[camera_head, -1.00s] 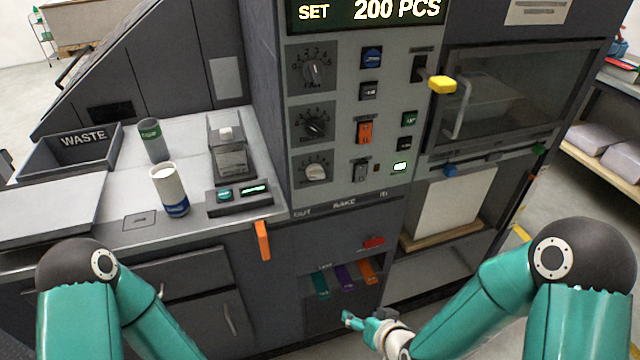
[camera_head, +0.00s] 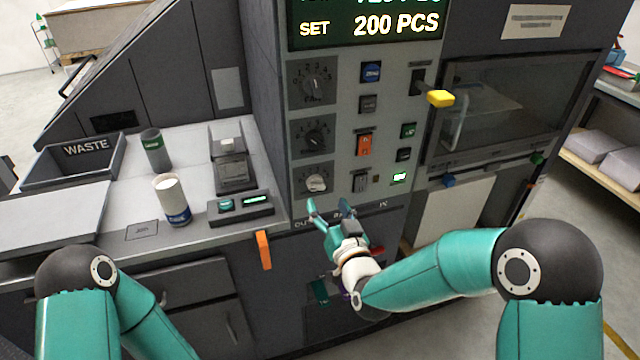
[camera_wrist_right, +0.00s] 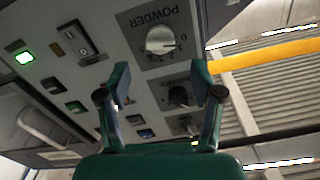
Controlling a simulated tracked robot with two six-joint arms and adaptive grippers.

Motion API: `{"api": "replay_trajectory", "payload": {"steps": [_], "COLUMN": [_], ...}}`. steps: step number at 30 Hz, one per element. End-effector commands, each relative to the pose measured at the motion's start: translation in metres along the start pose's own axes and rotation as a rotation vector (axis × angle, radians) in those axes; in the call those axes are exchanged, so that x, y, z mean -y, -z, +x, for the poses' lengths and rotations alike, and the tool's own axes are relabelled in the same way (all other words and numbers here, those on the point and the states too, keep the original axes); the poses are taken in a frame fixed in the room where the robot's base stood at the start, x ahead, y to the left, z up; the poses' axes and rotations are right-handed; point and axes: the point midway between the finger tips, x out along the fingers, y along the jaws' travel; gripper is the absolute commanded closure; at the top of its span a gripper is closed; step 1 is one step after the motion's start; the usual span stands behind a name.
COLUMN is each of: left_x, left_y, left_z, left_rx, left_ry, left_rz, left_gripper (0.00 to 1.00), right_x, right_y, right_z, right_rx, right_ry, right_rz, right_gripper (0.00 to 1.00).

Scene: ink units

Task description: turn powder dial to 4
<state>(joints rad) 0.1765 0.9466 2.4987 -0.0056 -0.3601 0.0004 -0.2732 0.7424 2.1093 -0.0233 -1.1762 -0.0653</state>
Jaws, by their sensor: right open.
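The powder dial (camera_head: 317,183) is the lowest of three round dials on the grey control panel and has a silver knob. In the right wrist view the same powder dial (camera_wrist_right: 160,40) appears upside down beside its POWDER label. Its pointer setting is too small to read surely. My right gripper (camera_head: 328,210) is open and empty, just below the dial and apart from it. In the wrist view the fingers of my right gripper (camera_wrist_right: 160,76) are spread, with the dial beyond their tips. My left arm shows at lower left, but its gripper is out of view.
An orange switch (camera_head: 364,144) and several buttons lie to the right. A yellow handle (camera_head: 440,98) sticks out farther right. An orange lever (camera_head: 263,249) hangs from the counter edge.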

Motion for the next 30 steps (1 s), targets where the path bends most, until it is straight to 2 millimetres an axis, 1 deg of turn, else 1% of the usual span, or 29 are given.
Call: {"api": "replay_trajectory", "payload": {"steps": [1,3,6,9,15,23,26,30], "left_x": [-0.003,-0.004,-0.006,-0.007,-0.007,-0.007,-0.007,-0.007], "left_y": [0.0,0.0,0.0,0.0,0.0,0.0,0.0,0.0], "left_z": [-0.007,-0.011,-0.015,-0.018,-0.02,-0.02,-0.02,-0.02], "left_rx": [0.0,0.0,0.0,0.0,0.0,0.0,0.0,0.0], "left_ry": [0.0,0.0,0.0,0.0,0.0,0.0,0.0,0.0], "left_rz": [0.0,0.0,0.0,0.0,0.0,0.0,0.0,0.0], "left_gripper": [1.0,1.0,1.0,1.0,1.0,1.0,1.0,1.0], "right_x": [0.001,0.001,0.001,0.001,0.0,0.0,0.001,0.001], "right_y": [0.003,0.002,0.002,0.001,0.0,-0.001,-0.001,-0.001], "right_z": [0.011,0.024,0.039,0.05,0.061,0.061,0.061,0.061], "right_rx": [0.0,0.0,0.0,0.001,0.0,0.001,0.001,0.001], "right_ry": [0.0,0.0,0.0,0.0,0.0,0.001,0.001,0.001], "right_rz": [0.0,0.0,0.0,0.0,0.0,0.0,0.0,0.0], "right_gripper": [0.34,0.34,0.34,0.34,0.34,0.34,0.49,0.72]}}
